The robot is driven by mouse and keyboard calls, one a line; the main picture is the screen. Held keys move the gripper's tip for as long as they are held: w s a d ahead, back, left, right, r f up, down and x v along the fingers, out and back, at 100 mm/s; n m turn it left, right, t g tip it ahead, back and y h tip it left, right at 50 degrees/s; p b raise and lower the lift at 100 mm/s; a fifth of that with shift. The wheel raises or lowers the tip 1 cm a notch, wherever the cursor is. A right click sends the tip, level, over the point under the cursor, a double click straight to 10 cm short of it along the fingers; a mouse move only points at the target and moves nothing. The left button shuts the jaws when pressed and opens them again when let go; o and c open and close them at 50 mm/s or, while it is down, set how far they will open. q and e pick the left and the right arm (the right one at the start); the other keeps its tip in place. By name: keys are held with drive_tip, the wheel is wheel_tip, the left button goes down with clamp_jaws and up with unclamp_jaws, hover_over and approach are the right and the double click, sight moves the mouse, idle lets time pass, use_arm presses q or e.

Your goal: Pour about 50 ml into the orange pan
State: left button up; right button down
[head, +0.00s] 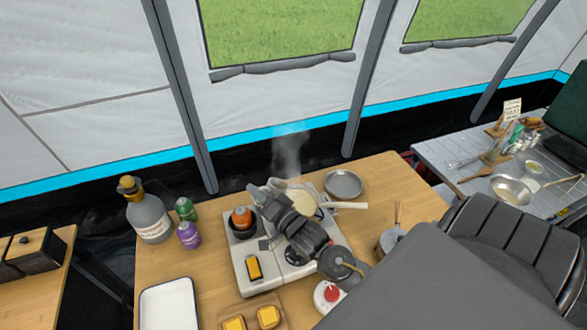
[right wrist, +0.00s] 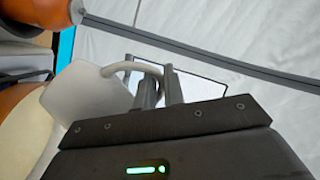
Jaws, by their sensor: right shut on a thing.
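A round pan (head: 301,199) with pale contents and a long cream handle sits on the far right of the stove. Steam rises above it. A curved orange surface (right wrist: 10,97) beside a pale area shows at the left of the right wrist view; I cannot tell for sure that it is the orange pan. My right gripper (right wrist: 160,90) is shut on the looped handle of a white cup (right wrist: 85,98). The cup looks tilted; its contents are hidden. In the head view my right gripper (head: 268,188) is over the stove, near the pan, and mostly hides the cup. My left gripper is not in view.
The white stove (head: 262,275) carries an orange item (head: 241,217) in a dark holder and a yellow block (head: 253,267). A grey jug (head: 148,220) and green and purple bottles stand left. A metal plate (head: 344,184) lies behind right. A white tray (head: 168,305) lies front left.

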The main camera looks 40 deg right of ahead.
drive_tip(key=a+f+n+g+p, duration=0.1)
drive_tip(key=a+f+n+p, duration=0.1)
drive_tip(key=a+n, duration=0.3)
drive_tip(key=shift+w+a+f+n, duration=0.15)
drive_tip(key=shift+w+f+n, duration=0.1)
drive_tip(key=shift+f+n, duration=0.35)
